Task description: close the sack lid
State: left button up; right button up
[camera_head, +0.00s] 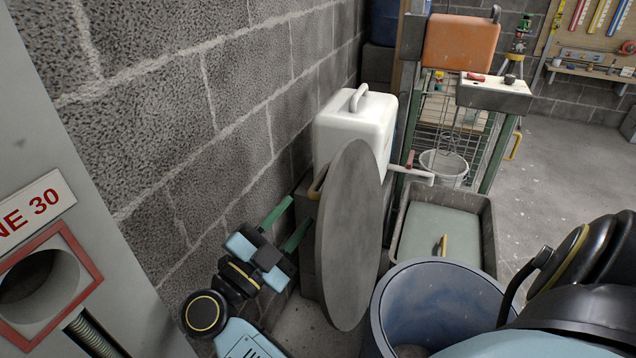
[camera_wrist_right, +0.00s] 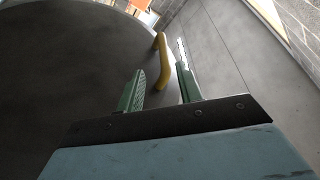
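A large round grey lid (camera_head: 349,235) stands nearly upright on edge beside the open blue bin (camera_head: 440,290). A yellow handle (camera_head: 317,186) shows at its left edge. My right gripper (camera_head: 299,211) has green fingers and is left of the lid, its fingers pointing up and right towards the handle. In the right wrist view the lid (camera_wrist_right: 60,70) fills the left side, and the yellow handle (camera_wrist_right: 163,62) appears between and beyond the spread fingers (camera_wrist_right: 160,75). I cannot tell whether they touch it. My left gripper is not in view.
A block wall (camera_head: 220,90) runs close on the left. A white case (camera_head: 350,135) stands behind the lid. A grey crate (camera_head: 487,225) with a pale green panel and yellow handle lies behind the bin. Open floor (camera_head: 570,180) extends to the right.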

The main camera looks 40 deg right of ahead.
jog(key=x, duration=0.8)
jog(key=shift+w+d+f, duration=0.1)
jog(key=shift+d+f, duration=0.15)
